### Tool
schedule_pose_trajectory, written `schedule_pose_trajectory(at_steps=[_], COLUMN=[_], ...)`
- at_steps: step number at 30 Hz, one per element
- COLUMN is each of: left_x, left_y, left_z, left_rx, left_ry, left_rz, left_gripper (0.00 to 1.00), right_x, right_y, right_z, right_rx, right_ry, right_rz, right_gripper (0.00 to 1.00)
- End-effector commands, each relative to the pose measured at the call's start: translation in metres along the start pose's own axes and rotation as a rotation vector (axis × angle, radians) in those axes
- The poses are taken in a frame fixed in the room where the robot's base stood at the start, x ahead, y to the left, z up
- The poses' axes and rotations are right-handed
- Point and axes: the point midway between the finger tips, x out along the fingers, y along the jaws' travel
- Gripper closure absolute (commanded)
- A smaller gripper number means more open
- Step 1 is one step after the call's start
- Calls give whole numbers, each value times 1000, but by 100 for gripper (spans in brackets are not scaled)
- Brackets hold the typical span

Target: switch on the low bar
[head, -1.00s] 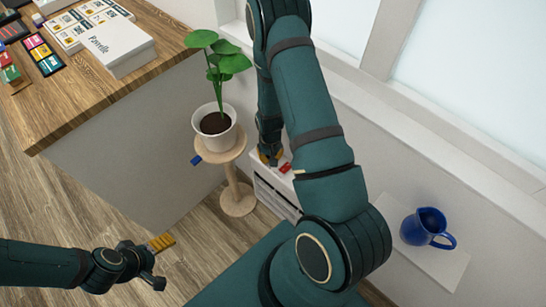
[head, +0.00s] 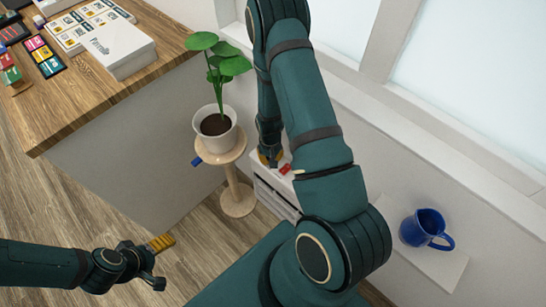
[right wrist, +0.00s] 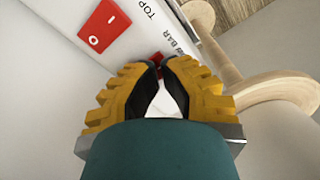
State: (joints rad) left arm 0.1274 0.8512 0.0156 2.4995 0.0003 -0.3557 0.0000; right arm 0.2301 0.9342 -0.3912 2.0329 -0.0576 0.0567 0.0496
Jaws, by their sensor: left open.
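The white heater (head: 273,188) stands low by the wall, partly hidden by my right arm. In the right wrist view, it has a large red rocker switch (right wrist: 103,26) beside the word TOP. A second red switch (right wrist: 159,57) sits by lettering ending in "BAR", mostly hidden behind my fingertips. My right gripper (right wrist: 158,66) has its yellow-backed fingers together at the tips, right at this second switch; I cannot tell whether they touch it. In the head view, it is down at the heater's top (head: 270,158). My left gripper (head: 154,262) is open and empty, at lower left.
A potted plant (head: 215,137) stands on a round wooden stand (head: 237,198) close to the heater, left of my right gripper. A blue jug (head: 424,228) sits on a white shelf (head: 437,265) at right. A wooden-topped counter (head: 150,62) holds boxes at upper left.

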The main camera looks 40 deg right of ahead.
Motion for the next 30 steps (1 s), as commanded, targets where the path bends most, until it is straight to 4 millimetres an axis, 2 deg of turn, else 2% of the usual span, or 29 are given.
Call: schedule_pose_trajectory(at_steps=[3, 22, 30], left_x=[-8, -38, -41], left_y=[3, 14, 15], left_z=[-1, -4, -4], left_rx=[0, 0, 0], left_ry=[0, 0, 0], left_rz=[0, 0, 0], left_gripper=[20, 20, 20], right_x=[-12, -58, -62], right_y=[0, 0, 0], right_z=[0, 0, 0], right_rx=[0, 0, 0], right_ry=[1, 1, 0], right_rz=[0, 0, 0], right_gripper=[100, 100, 100])
